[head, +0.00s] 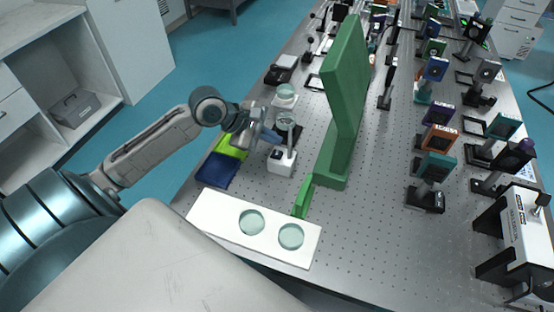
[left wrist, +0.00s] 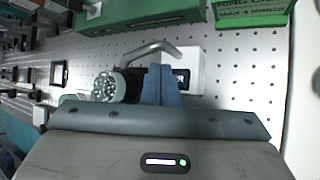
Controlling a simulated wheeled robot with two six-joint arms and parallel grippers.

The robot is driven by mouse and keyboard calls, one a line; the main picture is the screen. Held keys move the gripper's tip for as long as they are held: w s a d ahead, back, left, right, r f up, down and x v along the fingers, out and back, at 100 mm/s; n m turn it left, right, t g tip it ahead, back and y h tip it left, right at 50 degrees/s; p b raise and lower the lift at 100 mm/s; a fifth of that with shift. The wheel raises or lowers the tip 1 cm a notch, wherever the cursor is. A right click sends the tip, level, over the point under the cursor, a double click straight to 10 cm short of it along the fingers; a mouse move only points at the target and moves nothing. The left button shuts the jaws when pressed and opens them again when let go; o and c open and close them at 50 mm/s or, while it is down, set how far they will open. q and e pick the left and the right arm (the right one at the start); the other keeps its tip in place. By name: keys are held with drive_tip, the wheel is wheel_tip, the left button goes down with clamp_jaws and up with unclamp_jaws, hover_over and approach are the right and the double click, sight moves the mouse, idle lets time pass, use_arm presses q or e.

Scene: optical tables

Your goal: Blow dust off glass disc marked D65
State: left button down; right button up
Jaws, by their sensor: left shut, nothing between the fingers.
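Two pale green glass discs, the left one (head: 251,221) and the right one (head: 291,236), lie on a white tray (head: 212,205) at the table's near end. I cannot read a D65 mark on either. My left gripper (head: 271,137) is shut and empty, beyond the tray and beside a small white block (head: 281,165). In the left wrist view its blue fingertips (left wrist: 160,85) are together in front of the white block (left wrist: 197,70), near a bent grey tube (left wrist: 152,50). A round perforated greenish head (left wrist: 104,87) is left of the fingers. My right gripper is not in view.
A tall green panel (head: 345,90) on a foot stands right of the gripper, with a small green piece (head: 303,197) at the tray's edge. Blue (head: 216,169) and yellow-green (head: 232,144) items lie left. Optics mounts line the right; perforated tabletop (head: 365,215) between is clear.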

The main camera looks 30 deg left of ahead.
sight(277, 153)
use_arm(q)
drive_tip(key=shift+f, duration=0.9)
idle(0.8)
idle(0.5)
drive_tip(key=shift+f+p, duration=0.2)
drive_tip(key=shift+p, duration=0.25)
drive_tip(key=shift+f, duration=0.2)
